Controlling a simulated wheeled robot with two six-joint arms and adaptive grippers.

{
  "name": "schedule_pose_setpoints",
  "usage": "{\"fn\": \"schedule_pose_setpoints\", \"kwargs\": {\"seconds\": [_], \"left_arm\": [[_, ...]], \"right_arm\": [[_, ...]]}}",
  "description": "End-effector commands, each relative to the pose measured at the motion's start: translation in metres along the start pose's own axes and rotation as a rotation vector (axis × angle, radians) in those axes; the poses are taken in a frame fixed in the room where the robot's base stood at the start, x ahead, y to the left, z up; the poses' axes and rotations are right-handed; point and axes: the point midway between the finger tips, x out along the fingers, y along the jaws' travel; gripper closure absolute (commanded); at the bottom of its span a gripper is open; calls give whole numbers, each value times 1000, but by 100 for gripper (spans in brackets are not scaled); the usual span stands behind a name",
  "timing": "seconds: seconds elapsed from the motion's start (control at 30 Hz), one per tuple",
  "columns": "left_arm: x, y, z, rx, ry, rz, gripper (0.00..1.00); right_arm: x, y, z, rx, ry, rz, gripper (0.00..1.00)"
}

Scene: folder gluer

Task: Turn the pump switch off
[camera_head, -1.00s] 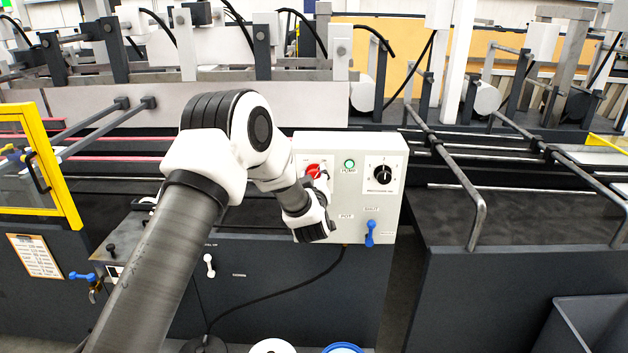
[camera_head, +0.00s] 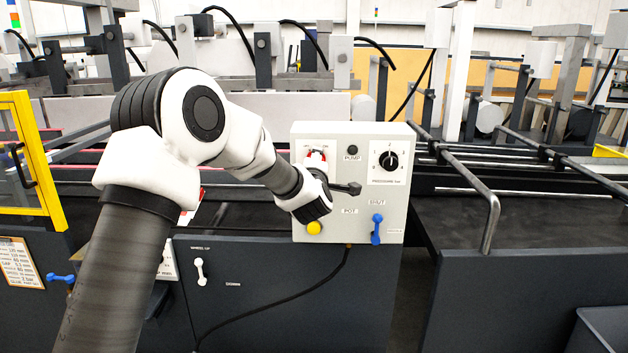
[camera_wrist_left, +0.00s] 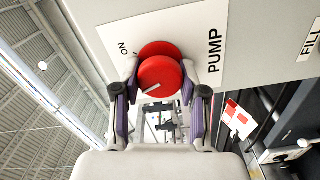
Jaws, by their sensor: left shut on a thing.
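The red pump switch (camera_wrist_left: 160,82) is a round knob with a white mark, on a white plate lettered PUMP and ON. In the left wrist view it sits between the two fingers of my left gripper (camera_wrist_left: 160,92), which is shut on it. The mark slants away from the ON lettering. The pump lamp (camera_head: 352,150) is dark. My right gripper is not in view.
The box also carries a black dial (camera_head: 389,160), a blue lever (camera_head: 376,230) and a yellow button (camera_head: 313,228) just below my gripper. A white lever (camera_head: 200,270) is on the dark panel at lower left. Metal rails (camera_head: 490,185) stand to the right.

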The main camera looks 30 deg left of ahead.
Motion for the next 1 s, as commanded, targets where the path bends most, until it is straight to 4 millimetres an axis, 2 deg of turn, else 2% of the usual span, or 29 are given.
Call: {"fn": "schedule_pose_setpoints", "kwargs": {"seconds": [0.03, 0.3, 0.53, 0.97, 1.0], "left_arm": [[0, -7, 2, -35, -1, 1, 93], [0, -5, 2, -198, -1, -1, 93], [0, -3, 1, -258, -1, -2, 93], [0, -2, 1, -270, -1, -3, 93], [0, -2, 1, -270, -1, -3, 54]], "right_arm": [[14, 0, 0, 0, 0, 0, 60], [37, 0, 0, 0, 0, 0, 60], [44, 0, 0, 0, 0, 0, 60], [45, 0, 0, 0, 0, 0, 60], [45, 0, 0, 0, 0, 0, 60]]}}
